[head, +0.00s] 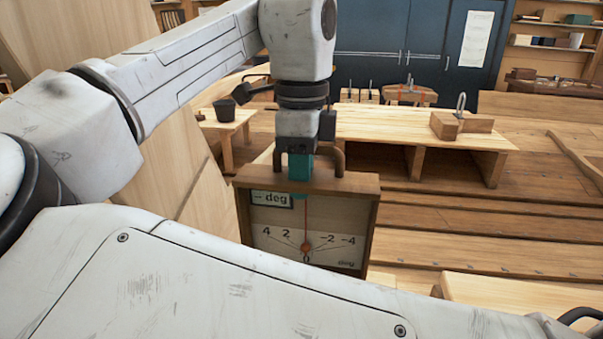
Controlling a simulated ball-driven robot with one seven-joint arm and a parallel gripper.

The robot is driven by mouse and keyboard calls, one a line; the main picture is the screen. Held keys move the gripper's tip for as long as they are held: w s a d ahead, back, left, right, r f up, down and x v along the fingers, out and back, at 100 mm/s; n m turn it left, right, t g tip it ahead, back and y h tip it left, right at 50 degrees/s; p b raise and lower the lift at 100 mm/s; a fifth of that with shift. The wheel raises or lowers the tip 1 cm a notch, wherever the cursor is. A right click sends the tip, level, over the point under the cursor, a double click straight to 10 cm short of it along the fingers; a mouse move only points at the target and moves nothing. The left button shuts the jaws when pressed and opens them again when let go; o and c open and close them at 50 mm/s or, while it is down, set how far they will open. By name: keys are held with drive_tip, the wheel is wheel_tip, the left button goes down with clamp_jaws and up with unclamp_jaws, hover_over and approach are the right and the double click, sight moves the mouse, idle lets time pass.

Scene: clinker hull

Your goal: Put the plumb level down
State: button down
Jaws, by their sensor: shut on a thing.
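The plumb level (340,225) is a wooden-framed box with a pale dial face, a red needle at 0 and a small panel reading "– deg". It is upright in the middle of the head view. My gripper (301,168) points down at its top and is shut on it at the brown handle, where teal shows between the fingers. The fingertips are partly hard to make out. The lower left of the level is close to my white body panel in the picture, and I cannot see whether its underside touches anything.
A wooden workbench (390,128) with open bays stands behind, bearing a wooden block with a metal hook (461,122). A small table (226,127) with a dark bucket (224,109) is at left. Plank steps (470,225) spread right. A pale wood surface (515,300) lies lower right.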

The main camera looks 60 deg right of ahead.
drive_tip(key=shift+f, duration=0.35)
drive_tip(key=c, duration=1.1)
unclamp_jaws()
drive_tip(key=shift+o, duration=0.2)
wheel_tip(320, 180, up, 13)
drive_tip(key=shift+f, duration=0.1)
